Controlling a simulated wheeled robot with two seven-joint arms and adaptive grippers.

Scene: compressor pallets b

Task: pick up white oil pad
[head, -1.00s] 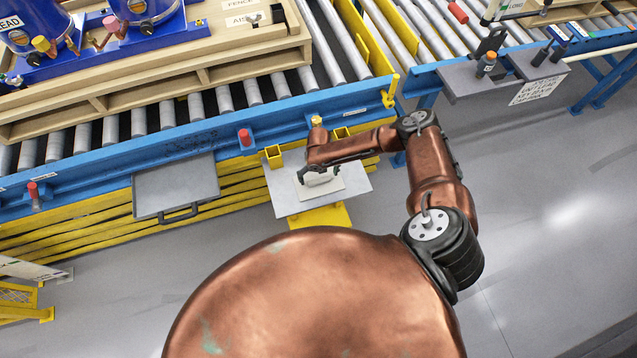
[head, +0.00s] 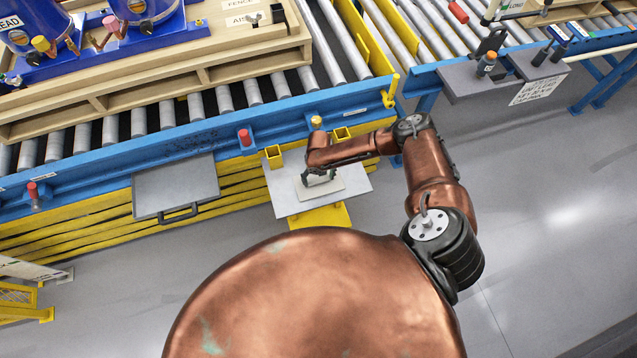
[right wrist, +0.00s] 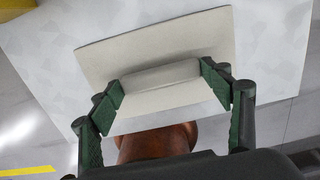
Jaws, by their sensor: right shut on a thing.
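The white oil pad (head: 334,187) lies flat on a light grey plate (head: 288,206) that stands out from the front of the conveyor. In the right wrist view the pad (right wrist: 190,42) has a raised ridge (right wrist: 160,76) across its middle. My right gripper (head: 319,176) is over the pad in the head view. In the right wrist view its green-padded fingers (right wrist: 163,86) are at the two ends of the ridge, shut on it. The pad still appears to rest at the plate; any gap below it cannot be told. My left gripper is not in view.
A blue roller conveyor (head: 180,145) with a wooden pallet (head: 170,75) runs behind the plate. A grey tray with a handle (head: 175,187) hangs to the left. A grey shelf (head: 490,80) holds an orange-topped bottle at right. Floor at right is clear.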

